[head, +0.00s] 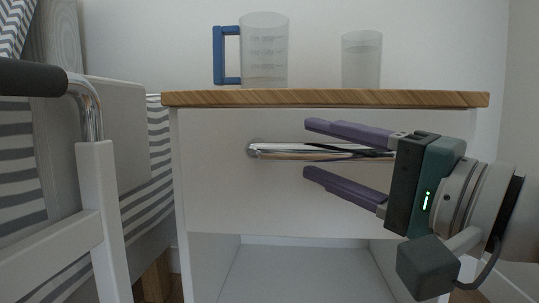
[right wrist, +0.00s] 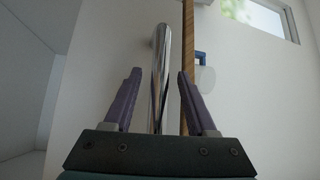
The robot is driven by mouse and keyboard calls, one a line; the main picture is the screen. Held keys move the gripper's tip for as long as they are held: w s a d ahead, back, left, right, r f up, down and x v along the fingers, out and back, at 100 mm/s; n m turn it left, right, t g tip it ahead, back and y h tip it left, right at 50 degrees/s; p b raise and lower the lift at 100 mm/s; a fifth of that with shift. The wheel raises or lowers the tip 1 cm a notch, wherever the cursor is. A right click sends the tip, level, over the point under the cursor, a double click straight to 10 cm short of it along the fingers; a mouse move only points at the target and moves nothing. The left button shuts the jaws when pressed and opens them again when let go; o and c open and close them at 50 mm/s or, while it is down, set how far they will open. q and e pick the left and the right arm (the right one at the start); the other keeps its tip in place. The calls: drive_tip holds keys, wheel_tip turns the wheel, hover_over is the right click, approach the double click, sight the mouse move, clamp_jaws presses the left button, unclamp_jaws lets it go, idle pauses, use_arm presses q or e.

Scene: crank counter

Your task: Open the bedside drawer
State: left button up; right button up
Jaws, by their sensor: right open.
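The bedside drawer (head: 225,195) has a plain white front below the wooden top and appears closed. Its chrome bar handle (head: 285,148) runs horizontally across the front. My right gripper (head: 305,148) comes in from the right with its purple fingers open, one above and one below the handle. In the right wrist view the chrome handle (right wrist: 160,75) passes between the two open fingers (right wrist: 158,85), with gaps on both sides. Part of the handle is hidden behind the upper finger and the gripper body. My left gripper is not in view.
On the wooden top (head: 320,99) stand a clear measuring jug (head: 265,50) with a blue handle and a clear cup (head: 361,62). An open white compartment (head: 300,270) lies below the drawer. A bed with a white rail (head: 97,200) stands close at the left.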

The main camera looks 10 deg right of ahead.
drive_tip(key=shift+w+a, duration=0.25)
drive_tip(key=shift+w, duration=0.2)
drive_tip(key=shift+s, duration=0.1)
clamp_jaws()
idle(1.1)
